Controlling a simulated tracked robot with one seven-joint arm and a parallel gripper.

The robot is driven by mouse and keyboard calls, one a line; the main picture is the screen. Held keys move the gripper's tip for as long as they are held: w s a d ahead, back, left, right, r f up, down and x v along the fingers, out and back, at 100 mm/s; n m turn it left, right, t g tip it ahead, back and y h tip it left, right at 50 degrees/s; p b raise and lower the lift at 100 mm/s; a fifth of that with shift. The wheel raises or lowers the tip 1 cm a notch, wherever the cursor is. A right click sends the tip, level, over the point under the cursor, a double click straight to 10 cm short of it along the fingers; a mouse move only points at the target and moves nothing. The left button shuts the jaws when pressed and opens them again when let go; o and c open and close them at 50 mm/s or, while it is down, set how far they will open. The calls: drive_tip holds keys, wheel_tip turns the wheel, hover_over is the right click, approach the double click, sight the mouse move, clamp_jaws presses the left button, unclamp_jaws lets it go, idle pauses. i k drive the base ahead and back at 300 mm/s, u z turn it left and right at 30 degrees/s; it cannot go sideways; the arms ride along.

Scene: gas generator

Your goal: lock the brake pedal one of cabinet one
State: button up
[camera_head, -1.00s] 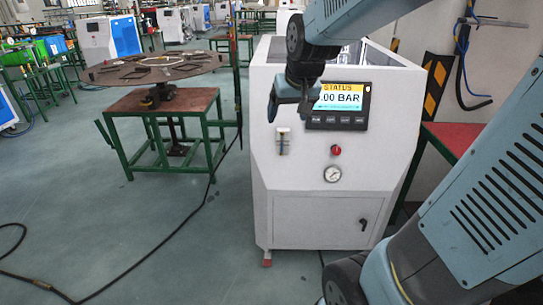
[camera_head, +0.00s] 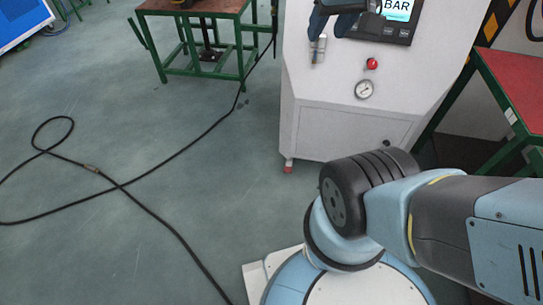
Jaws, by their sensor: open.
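My gripper (camera_head: 335,8) is partly in view at the top edge, open, in front of the cabinet's upper front and well above that red part. Its upper part is cut off. The cabinet's lower right corner is hidden behind my arm.
A black hose (camera_head: 130,190) lies looped across the floor at left. A green-framed table (camera_head: 195,40) stands at upper left, and a red-topped green bench (camera_head: 515,85) at right. My base and arm fill the lower right. The floor left of the cabinet is otherwise clear.

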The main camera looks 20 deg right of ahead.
sight(287, 169)
drive_tip(key=u, duration=1.3)
drive_tip(key=k, duration=0.9)
drive_tip(key=z, duration=1.5)
drive_tip(key=i, duration=1.05)
drive_tip(key=z, duration=0.05)
